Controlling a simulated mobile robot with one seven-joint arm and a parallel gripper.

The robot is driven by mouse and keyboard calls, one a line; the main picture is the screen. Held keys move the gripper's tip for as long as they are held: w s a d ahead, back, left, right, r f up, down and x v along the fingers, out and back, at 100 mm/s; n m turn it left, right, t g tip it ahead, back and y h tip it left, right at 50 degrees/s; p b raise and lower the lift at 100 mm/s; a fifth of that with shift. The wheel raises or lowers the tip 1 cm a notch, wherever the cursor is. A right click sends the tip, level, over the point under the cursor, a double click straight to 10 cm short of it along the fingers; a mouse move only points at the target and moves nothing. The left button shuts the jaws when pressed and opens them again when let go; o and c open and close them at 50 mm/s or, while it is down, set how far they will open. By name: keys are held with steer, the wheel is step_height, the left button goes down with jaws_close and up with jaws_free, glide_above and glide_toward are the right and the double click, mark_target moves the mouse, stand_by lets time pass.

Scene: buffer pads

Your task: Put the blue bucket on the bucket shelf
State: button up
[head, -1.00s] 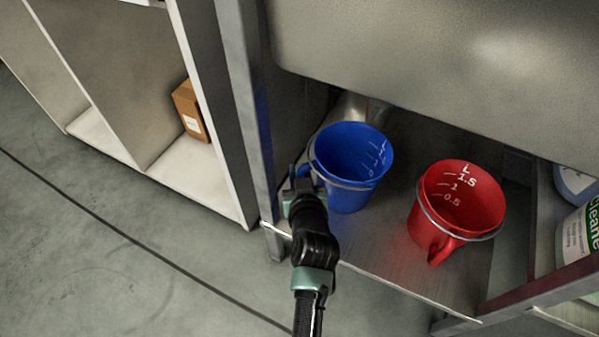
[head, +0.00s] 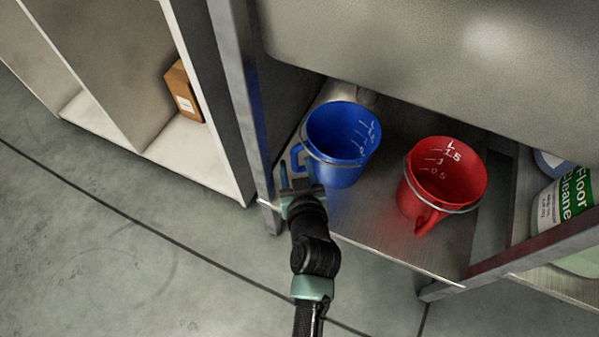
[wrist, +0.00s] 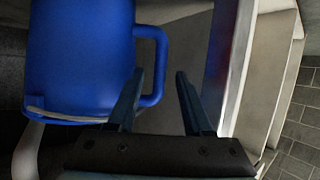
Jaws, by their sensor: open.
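The blue bucket (head: 338,165) stands upright on a metal shelf (head: 375,225) under the sink, with white volume marks inside. Its handle (head: 297,157) sticks out to the left. In the wrist view the bucket (wrist: 75,60) fills the upper left, and its handle (wrist: 163,65) lies ahead of the fingers. My gripper (head: 302,180) is at the shelf's front left, just in front of the handle. In the wrist view my gripper (wrist: 160,80) is open, its left finger close to the handle's lower end. I cannot tell whether that finger touches the handle.
A red bucket (head: 420,195) stands on the same shelf to the right. A metal post (head: 240,100) rises close left of the gripper. Cleaner bottles (head: 560,200) are at the far right. A cabinet with a cardboard box (head: 182,92) is at left. The floor in front is clear.

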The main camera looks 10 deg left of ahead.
steer(key=p+v, duration=0.1)
steer(key=v, duration=0.4)
steer(key=shift+s+d+r+p, duration=0.15)
steer(key=shift+s+p, duration=0.1)
steer(key=shift+p, duration=0.15)
